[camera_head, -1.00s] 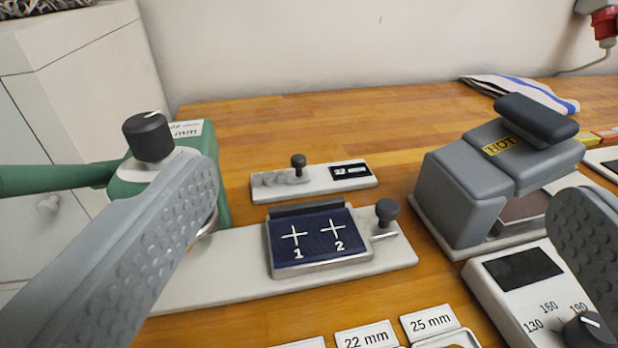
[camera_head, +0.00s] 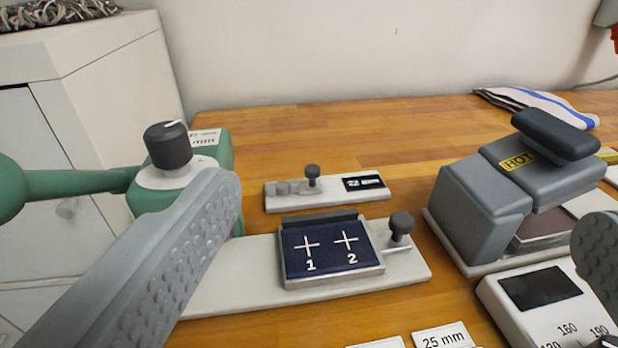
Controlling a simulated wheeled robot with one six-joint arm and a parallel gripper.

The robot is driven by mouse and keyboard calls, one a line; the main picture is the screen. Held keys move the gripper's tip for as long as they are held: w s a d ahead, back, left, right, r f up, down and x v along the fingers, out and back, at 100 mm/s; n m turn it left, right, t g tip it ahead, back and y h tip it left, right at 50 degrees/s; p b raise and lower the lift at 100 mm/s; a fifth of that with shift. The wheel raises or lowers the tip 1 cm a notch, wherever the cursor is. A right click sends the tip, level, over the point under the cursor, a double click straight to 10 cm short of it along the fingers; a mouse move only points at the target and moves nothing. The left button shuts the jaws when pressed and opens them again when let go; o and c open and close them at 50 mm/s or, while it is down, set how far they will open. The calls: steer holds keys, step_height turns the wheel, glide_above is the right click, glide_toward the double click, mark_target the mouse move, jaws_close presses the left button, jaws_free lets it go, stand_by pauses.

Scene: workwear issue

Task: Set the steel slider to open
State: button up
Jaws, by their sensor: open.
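My gripper (camera_head: 410,212) is open, with its left finger large at the lower left and its right finger cut off at the right edge. Nothing is between the fingers. A small dark knob (camera_head: 312,172) stands on a pale block (camera_head: 330,199), beside grey metal shapes and a black label whose text is unclear. A second dark knob (camera_head: 401,224) stands on a thin metal bar at the right of a dark blue pad (camera_head: 330,255) marked 1 and 2. I cannot tell which knob belongs to the steel slider. Neither finger visibly touches either knob.
A green machine with a black dial (camera_head: 168,146) stands at the left. A grey press marked HOT (camera_head: 487,200) stands at the right, behind a white control box (camera_head: 530,289). A 25 mm card (camera_head: 442,337) lies in front. Wood behind the pale block is clear.

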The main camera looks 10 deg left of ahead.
steer(key=shift+w+r, duration=0.15)
steer(key=shift+w, duration=0.1)
steer(key=c, duration=0.7)
steer(key=w, duration=0.1)
steer(key=w+g, duration=0.1)
steer(key=shift+w+a+r+n, duration=0.2)
steer(key=shift+w+r+n, duration=0.1)
steer(key=shift+r+n, duration=0.1)
steer(key=c, duration=0.5)
steer(key=r+n+g, duration=0.1)
steer(key=n+g, duration=0.7)
steer(key=g, duration=0.8)
glide_above(313, 167)
step_height(313, 167, down, 17)
steer(key=shift+f, duration=0.2)
jaws_close()
